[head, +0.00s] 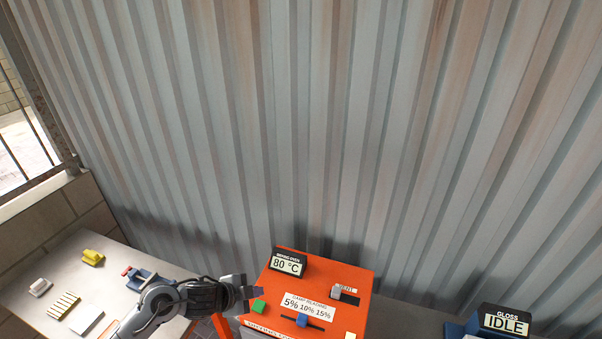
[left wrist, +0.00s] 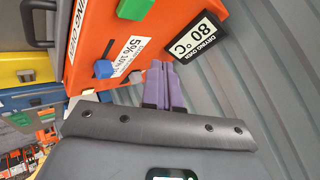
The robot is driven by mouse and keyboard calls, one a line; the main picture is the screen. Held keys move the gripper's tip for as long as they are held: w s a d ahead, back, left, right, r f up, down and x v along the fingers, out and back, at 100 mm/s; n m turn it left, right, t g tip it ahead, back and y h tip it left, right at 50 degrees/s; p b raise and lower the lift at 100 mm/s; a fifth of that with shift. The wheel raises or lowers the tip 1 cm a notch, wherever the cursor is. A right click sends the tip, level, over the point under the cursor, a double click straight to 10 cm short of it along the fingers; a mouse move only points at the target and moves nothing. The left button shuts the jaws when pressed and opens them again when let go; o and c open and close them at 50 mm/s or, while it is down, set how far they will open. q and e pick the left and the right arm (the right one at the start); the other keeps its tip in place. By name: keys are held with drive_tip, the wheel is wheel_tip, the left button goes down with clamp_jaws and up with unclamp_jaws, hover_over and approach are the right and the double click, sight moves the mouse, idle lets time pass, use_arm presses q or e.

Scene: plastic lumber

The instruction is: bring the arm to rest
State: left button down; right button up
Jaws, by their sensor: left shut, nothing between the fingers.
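My left arm comes in from the lower left in the head view. Its gripper (head: 250,291) is in the air by the left side of the orange drying oven (head: 330,271), near the green button (head: 258,307). In the left wrist view the two purple-grey fingers (left wrist: 161,68) are together and empty, with the orange panel (left wrist: 185,55) beyond them. I cannot tell the exact gap to the oven. My right gripper is in neither view.
The oven has an 80 °C display (head: 287,263), a grey vent knob (head: 337,292) and a blue slider (head: 303,320). A pale table (head: 40,270) at left holds a yellow block (head: 93,257) and a blue clamp (head: 150,281). A gloss display (head: 506,321) reads IDLE. A corrugated wall (head: 330,130) stands behind.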

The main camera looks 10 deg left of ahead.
use_arm(q)
drive_tip(key=s+d+r+n+t+y+p, duration=0.15)
drive_tip(key=s+d+n+p, duration=0.35)
drive_tip(key=s, duration=0.6)
drive_tip(key=s+a+r+n+g+y+p, duration=0.1)
drive_tip(key=s+a+n, duration=0.2)
drive_tip(key=s, duration=0.4)
drive_tip(key=s+a+r+n+g+y+p, duration=0.1)
drive_tip(key=s+a+n+g, duration=0.1)
drive_tip(key=s, duration=0.6)
drive_tip(key=s+a+r+n+g+y+p, duration=0.1)
drive_tip(key=s+a+n+g, duration=0.1)
drive_tip(key=s, duration=0.6)
drive_tip(key=shift+s+a+r+n+y+p, duration=0.25)
drive_tip(key=shift+a+n+y+p, duration=0.1)
drive_tip(key=shift+a+n, duration=0.6)
